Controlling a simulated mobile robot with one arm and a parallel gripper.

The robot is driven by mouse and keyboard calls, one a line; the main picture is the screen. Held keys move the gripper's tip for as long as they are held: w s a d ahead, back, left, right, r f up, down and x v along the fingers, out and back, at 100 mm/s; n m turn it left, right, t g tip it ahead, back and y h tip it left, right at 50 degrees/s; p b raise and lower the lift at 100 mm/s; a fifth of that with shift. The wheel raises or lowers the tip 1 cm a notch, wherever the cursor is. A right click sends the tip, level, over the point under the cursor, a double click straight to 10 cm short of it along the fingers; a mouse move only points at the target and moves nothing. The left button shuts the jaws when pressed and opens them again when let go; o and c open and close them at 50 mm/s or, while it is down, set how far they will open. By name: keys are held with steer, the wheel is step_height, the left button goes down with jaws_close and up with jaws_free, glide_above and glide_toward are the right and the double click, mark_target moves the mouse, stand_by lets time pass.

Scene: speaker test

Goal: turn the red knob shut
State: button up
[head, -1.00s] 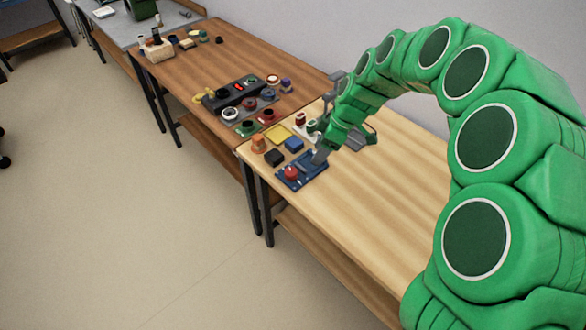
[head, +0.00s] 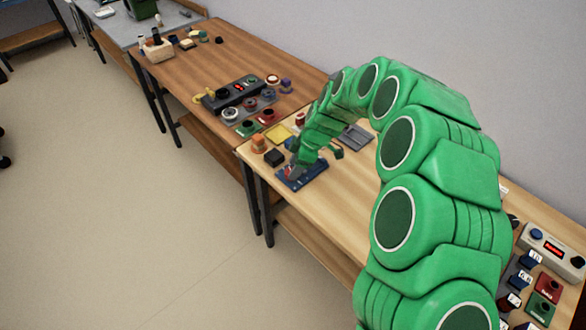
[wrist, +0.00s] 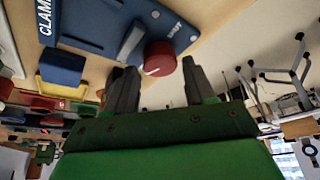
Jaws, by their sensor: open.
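The red knob (wrist: 158,58) sits on a blue plate (wrist: 88,22) marked "CLAMP" in the wrist view, with a white line on its face. A grey upright part (wrist: 131,42) stands beside it on the plate. My gripper (wrist: 160,68) is open, its two dark fingers apart on either side of the knob's near edge. I cannot tell whether they touch it. In the head view my gripper (head: 292,166) is over the blue plate (head: 310,180) at the table's front left corner, and it hides most of the knob.
Near the plate are a black block (head: 274,157), an orange piece (head: 259,144) and a yellow tray (head: 279,134). A grey tray (head: 356,137) lies behind my arm. A second, darker table (head: 190,75) with devices adjoins at the back left.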

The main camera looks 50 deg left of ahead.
steer(key=shift+x, duration=1)
steer(key=c, duration=0.8)
steer(key=shift+m, duration=0.4)
steer(key=m, duration=0.1)
steer(key=m+t, duration=0.1)
steer(key=shift+s+d+m+y, duration=0.15)
steer(key=shift+m+y, duration=0.15)
steer(key=shift+m, duration=0.1)
steer(key=m+t, duration=0.1)
steer(key=m, duration=0.1)
steer(key=m+t, duration=0.1)
steer(key=m, duration=0.2)
steer(key=shift+m+y, duration=0.3)
steer(key=shift+s, duration=0.1)
